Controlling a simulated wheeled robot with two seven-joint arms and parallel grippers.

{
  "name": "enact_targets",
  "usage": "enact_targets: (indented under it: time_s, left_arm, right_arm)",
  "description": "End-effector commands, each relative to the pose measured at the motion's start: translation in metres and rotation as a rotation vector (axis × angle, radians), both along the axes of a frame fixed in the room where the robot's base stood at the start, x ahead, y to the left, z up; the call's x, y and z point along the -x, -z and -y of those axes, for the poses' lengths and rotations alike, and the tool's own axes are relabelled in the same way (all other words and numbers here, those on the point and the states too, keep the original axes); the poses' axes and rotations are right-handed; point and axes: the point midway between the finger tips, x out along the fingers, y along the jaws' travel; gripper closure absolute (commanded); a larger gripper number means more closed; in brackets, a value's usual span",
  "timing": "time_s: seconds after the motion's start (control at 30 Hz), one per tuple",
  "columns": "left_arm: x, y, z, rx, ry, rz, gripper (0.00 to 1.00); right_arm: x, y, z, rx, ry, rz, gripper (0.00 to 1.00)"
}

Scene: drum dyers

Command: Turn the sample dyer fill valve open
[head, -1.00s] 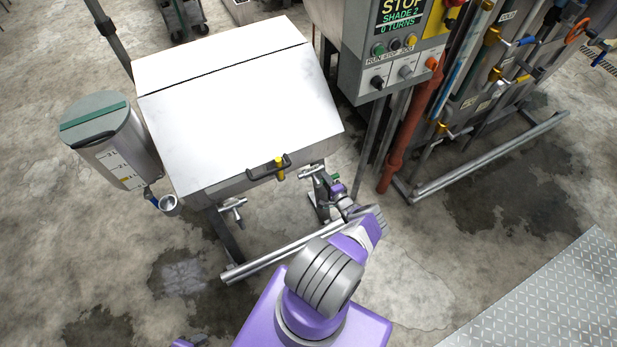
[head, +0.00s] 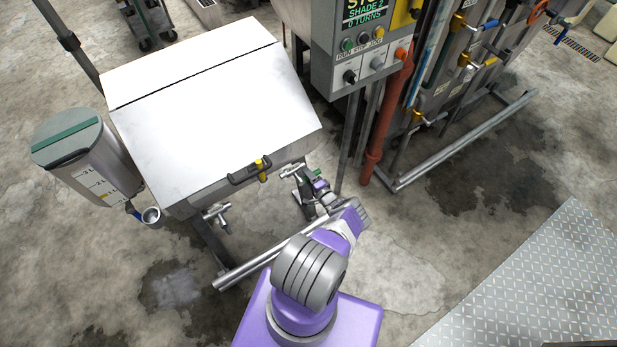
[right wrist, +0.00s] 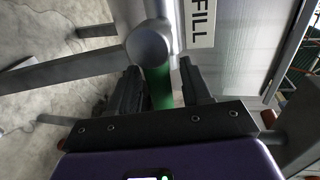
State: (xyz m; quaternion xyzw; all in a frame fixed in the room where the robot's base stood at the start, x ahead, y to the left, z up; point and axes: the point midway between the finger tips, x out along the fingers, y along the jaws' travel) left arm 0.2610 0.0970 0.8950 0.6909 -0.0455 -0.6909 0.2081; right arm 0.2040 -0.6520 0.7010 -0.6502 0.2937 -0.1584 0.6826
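The sample dyer (head: 205,120) is a grey box with a sloped white lid, left of centre in the head view. Its fill valve shows under its front right corner as a metal pipe end (head: 291,172). In the right wrist view the valve's round metal body (right wrist: 148,45) stands beside a FILL label (right wrist: 203,25), with a green handle (right wrist: 158,88) below it. My right gripper (right wrist: 160,82) is open, one dark finger on each side of the green handle, with narrow gaps visible. It looks small in the head view (head: 309,192), partly hidden by my arm. My left gripper is not in view.
A grey cylinder tank (head: 85,160) with level marks stands left of the dyer. Another valve pipe (head: 216,213) is under the dyer's front left. A control panel (head: 365,50) and red pipe (head: 385,120) stand right. A low metal rail (head: 262,262) runs in front.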

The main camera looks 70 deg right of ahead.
Motion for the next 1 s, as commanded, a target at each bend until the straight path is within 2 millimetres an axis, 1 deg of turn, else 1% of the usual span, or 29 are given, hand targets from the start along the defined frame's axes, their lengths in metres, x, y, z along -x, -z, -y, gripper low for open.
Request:
enact_targets:
  time_s: [0.17,0.27,0.4,0.6,0.73,1.0]
  left_arm:
    - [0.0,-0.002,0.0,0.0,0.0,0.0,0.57]
    - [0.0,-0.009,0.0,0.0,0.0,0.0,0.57]
    - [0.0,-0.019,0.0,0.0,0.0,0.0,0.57]
    - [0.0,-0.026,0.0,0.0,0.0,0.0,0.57]
    - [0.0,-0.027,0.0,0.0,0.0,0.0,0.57]
    - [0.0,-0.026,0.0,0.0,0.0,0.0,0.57]
  right_arm:
    - [0.003,-0.001,-0.002,-0.002,0.0,0.0,0.52]
    - [0.013,-0.004,-0.009,-0.003,0.003,0.0,0.52]
    - [0.032,-0.01,-0.023,-0.003,0.003,0.0,0.52]
    - [0.053,-0.014,-0.04,-0.002,0.002,0.0,0.52]
    - [0.059,-0.015,-0.045,-0.001,0.001,0.0,0.52]
    - [0.059,-0.015,-0.045,0.0,0.0,0.0,0.52]
